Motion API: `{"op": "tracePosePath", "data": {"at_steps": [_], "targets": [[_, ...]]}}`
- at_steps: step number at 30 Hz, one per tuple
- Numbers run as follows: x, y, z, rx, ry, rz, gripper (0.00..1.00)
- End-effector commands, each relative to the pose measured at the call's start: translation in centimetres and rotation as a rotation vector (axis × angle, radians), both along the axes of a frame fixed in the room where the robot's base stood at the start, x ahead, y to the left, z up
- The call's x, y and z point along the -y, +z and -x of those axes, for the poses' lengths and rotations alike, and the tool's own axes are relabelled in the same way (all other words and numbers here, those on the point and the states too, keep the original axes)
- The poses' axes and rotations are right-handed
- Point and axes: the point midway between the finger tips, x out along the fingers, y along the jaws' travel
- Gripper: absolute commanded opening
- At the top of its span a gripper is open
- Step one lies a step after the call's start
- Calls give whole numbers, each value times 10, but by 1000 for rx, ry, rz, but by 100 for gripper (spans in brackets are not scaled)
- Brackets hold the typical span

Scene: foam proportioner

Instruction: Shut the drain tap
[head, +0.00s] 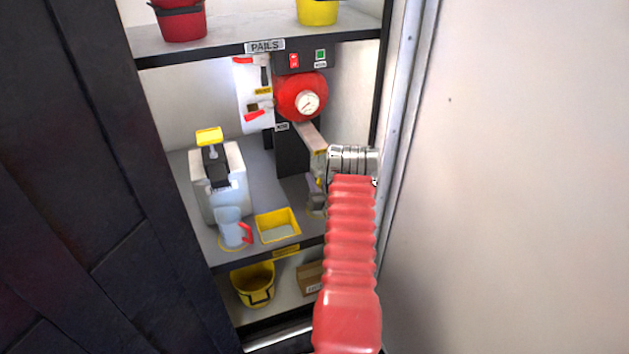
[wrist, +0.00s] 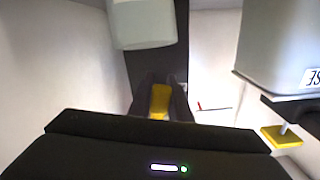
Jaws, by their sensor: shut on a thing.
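In the wrist view my gripper (wrist: 160,88) has its two dark fingers closed on a small yellow handle (wrist: 160,101), which I take to be the drain tap's. The handle stands in front of a dark upright panel (wrist: 156,58). The tap's body and the exact angle of its lever are hidden by the fingers. In the head view my red ribbed arm reaches into the cabinet, and its metal collar covers the spot beside the dark column (head: 291,155). My fingers are not clear there.
A pale cylinder (wrist: 143,24) is close to the fingers. A white tank (head: 222,182) with a yellow-topped pump, a jug (head: 229,224) and a yellow tray (head: 278,226) stand on the middle shelf. A red gauge housing (head: 290,92) is above. The cabinet's right frame (head: 397,110) is close to my arm.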

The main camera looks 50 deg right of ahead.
Motion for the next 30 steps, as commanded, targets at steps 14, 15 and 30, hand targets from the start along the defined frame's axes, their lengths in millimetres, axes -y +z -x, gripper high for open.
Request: {"op": "tracePosePath", "data": {"at_steps": [14,15,30], "targets": [[-2,1,-1,22,-1,-37,0],[-2,1,-1,30,0,-50,0],[-15,9,-9,211,-1,-354,0]]}}
